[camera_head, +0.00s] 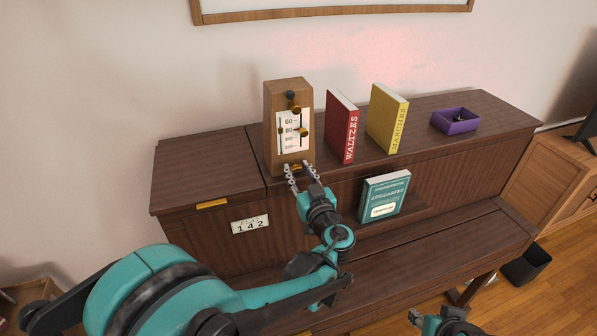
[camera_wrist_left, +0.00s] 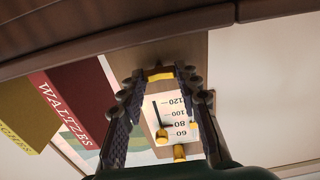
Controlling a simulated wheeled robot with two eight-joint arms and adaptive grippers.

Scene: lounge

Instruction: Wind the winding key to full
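A wooden metronome (camera_head: 273,125) stands upright on the piano top, with a white scale (camera_head: 292,142) and brass knobs on its front. Its brass winding key (camera_head: 296,167) is low on the front face; it also shows in the left wrist view (camera_wrist_left: 160,75). My left gripper (camera_head: 299,174) is open in front of the metronome's base, one finger on each side of the key. In the left wrist view the fingers (camera_wrist_left: 160,82) flank the key, and I cannot tell whether they touch it. My right gripper (camera_head: 442,319) is partly cut off at the bottom edge.
A red WALTZES book (camera_head: 342,128) and a yellow MARCHES book (camera_head: 386,119) stand right of the metronome. A purple tray (camera_head: 455,121) sits farther right. A teal book (camera_head: 384,196) leans on the piano front. A number plate reading 142 (camera_head: 250,224) is at left.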

